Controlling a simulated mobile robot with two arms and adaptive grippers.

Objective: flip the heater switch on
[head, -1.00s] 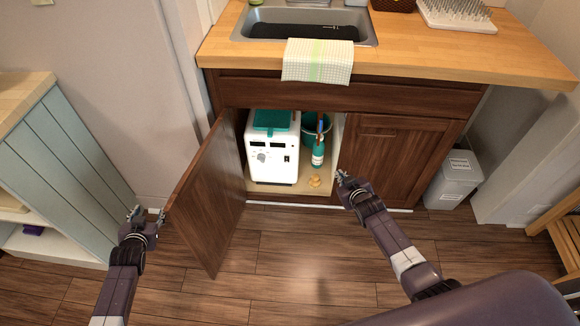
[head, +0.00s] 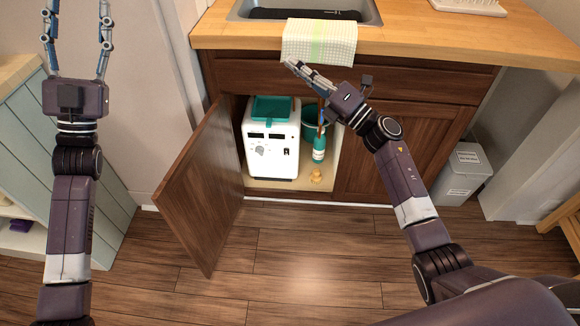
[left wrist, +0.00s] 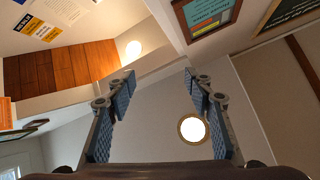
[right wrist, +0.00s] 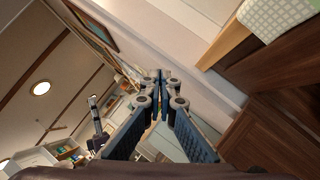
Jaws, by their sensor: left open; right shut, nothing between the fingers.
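The heater is a white box (head: 272,150) with a teal top, standing inside the open cupboard under the sink. Its front has dark display windows, a knob (head: 262,150) and a small dark switch (head: 286,152). The switch's position is too small to tell. My right gripper (head: 288,64) is shut and empty, in front of the drawer panel just below the towel, above and apart from the heater. My left gripper (head: 76,12) is open and empty, raised high at the left and pointing up, far from the heater. The left wrist view shows its spread fingers (left wrist: 160,85).
The open cupboard door (head: 203,185) swings out left of the heater. A teal bottle (head: 319,148), a bucket (head: 310,122) and a small yellowish object (head: 316,177) stand right of it. A towel (head: 318,42) hangs over the counter edge. The floor in front is clear.

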